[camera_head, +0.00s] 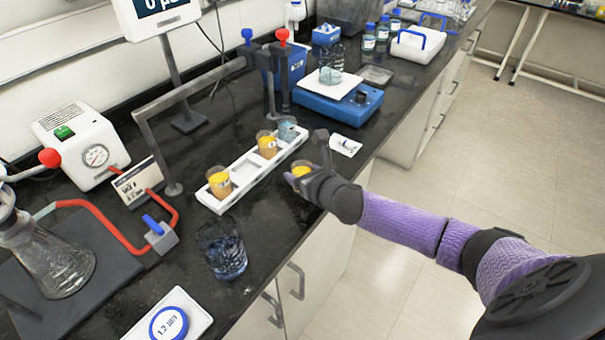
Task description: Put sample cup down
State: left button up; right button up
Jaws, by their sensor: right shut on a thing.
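My right gripper (308,178) is shut on a sample cup (301,170) with yellow-orange contents. It holds the cup beside the right edge of the white rack (228,202), near the bench's front edge. My fingers hide part of the cup, and I cannot tell its exact height. The rack holds an orange cup (219,182) at its near end, another orange cup (267,146) farther along, and a grey-blue cup (287,128) at the far end. An empty square slot (243,169) lies between the two orange cups. My left gripper is not in view.
A grey metal frame (190,88) arches behind the rack. A glass of dark blue liquid (223,252) stands nearer, with a flask (55,262) and red tubing (85,204) at left. A blue balance (340,103) and small white item (345,145) lie beyond the rack.

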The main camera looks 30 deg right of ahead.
jog(key=o, duration=1.3)
jog(key=shift+f, duration=0.1)
jog(key=shift+r, duration=0.2)
jog(key=p+v, duration=0.4)
jog(key=v, duration=0.7)
jog(key=s+d+f+m+g+h, duration=0.15)
jog(key=s+f+m+g, duration=0.25)
jog(key=s+f+m, duration=0.55)
jog(key=s+d+f+m+g+h, duration=0.15)
jog(key=s+f+m+g, duration=0.35)
jog(key=f+m, duration=0.8)
jog(key=s+a+f+m+g+y+b, duration=0.1)
jog(key=s+a+f+m+g, duration=0.1)
jog(key=s+a+f+m, duration=0.3)
jog(key=s+a+f+m+g+y+b, duration=0.1)
jog(key=s+a+f+m, duration=0.4)
jog(key=s, duration=0.9)
jog(key=shift+a+f+m+g+y+b, duration=0.45)
jog(key=shift+a+f, duration=0.2)
jog(key=shift+f, duration=0.85)
